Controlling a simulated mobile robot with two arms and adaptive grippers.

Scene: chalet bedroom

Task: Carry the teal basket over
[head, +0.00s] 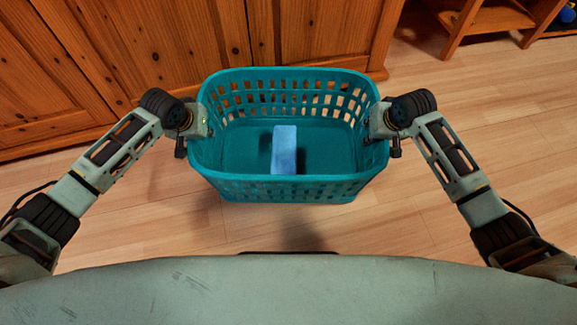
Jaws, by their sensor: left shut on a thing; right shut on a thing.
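The teal basket (289,186) is in the middle of the head view, upright and held in front of me between my two arms. A light blue block-like item (284,149) is inside it on the basket's floor. My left gripper (196,128) is shut on the basket's left rim. My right gripper (380,128) is shut on the basket's right rim. The fingertips of both are partly hidden by the gripper bodies and the rim.
A wooden cabinet (150,60) with panelled doors stands just behind and left of the basket. A wooden shelf or stool (490,18) is at the upper right. The plank floor (480,115) is clear to the right.

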